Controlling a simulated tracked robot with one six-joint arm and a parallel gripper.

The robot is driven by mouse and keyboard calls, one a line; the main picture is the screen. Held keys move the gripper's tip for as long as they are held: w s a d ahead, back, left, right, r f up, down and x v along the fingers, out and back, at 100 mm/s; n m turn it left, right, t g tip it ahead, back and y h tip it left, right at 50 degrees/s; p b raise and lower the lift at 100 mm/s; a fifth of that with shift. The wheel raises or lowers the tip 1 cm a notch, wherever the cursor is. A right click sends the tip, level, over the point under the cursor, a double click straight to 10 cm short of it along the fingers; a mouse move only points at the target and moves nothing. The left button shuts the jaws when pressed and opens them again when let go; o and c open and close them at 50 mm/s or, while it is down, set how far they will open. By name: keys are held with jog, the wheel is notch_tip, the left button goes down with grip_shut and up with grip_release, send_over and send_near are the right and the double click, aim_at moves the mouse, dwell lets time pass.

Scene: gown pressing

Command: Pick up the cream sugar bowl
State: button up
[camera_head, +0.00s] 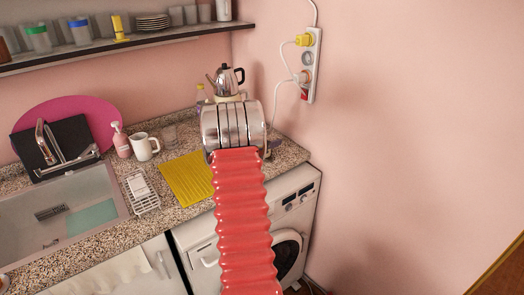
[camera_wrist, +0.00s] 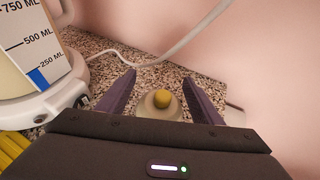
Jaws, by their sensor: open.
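The cream sugar bowl (camera_wrist: 148,107) shows in the wrist view on the speckled counter, topped by a yellow-olive knob (camera_wrist: 162,99). My gripper (camera_wrist: 158,78) is open, with one purple finger on either side of the bowl in the picture. Its lower part is hidden behind my gripper's dark body. I cannot tell whether either finger touches it. In the head view my arm covers the spot, and I cannot make out the bowl.
A container with ML marks (camera_wrist: 28,48) on a white base (camera_wrist: 72,82) stands close left of my gripper. A white cord (camera_wrist: 165,58) runs behind the bowl. The pink wall (camera_head: 400,130) is close on the right. A yellow mat (camera_head: 187,180) and white mug (camera_head: 144,147) lie left.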

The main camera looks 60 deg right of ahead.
jog(key=shift+c, duration=0.7)
jog(key=c, duration=1.1)
